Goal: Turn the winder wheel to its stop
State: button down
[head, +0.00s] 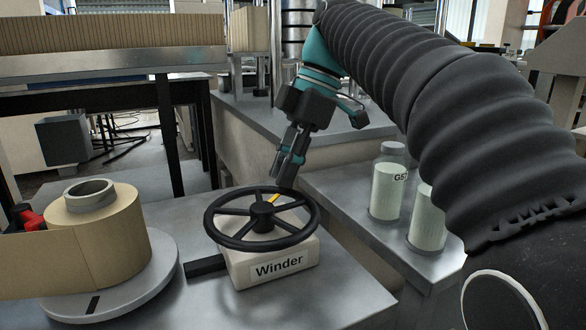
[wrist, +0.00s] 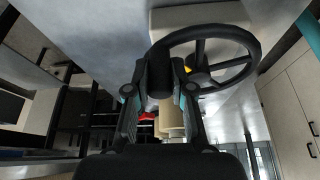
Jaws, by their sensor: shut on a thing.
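The black winder wheel (head: 225,234) lies nearly flat on top of a pale box labelled "Winder" (head: 272,266). It has several spokes, a round hub and a yellow mark on one spoke. In the wrist view the wheel (wrist: 250,42) fills the upper right. My gripper (head: 287,178) reaches down to the far right part of the rim and is shut on the wheel. In the wrist view a thick dark part, apparently the wheel's grip, sits between the fingers (wrist: 160,92). The fingertips hide part of the rim.
A large brown kraft roll (head: 110,240) stands on a round grey plate (head: 150,290) at left. Two pale green canisters (head: 386,190) stand on the metal bench at right, close under my arm. A dark bar (head: 205,266) lies beside the winder box.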

jog(key=shift+w+a+n+g+h, duration=0.15)
jog(key=shift+a+n+g, duration=0.15)
jog(key=shift+a+n, duration=0.35)
jog(key=shift+w+a+n+g+h, duration=0.15)
jog(key=shift+a+n+g, duration=0.15)
jog(key=shift+n, duration=0.55)
jog(key=c, duration=1)
grip_release()
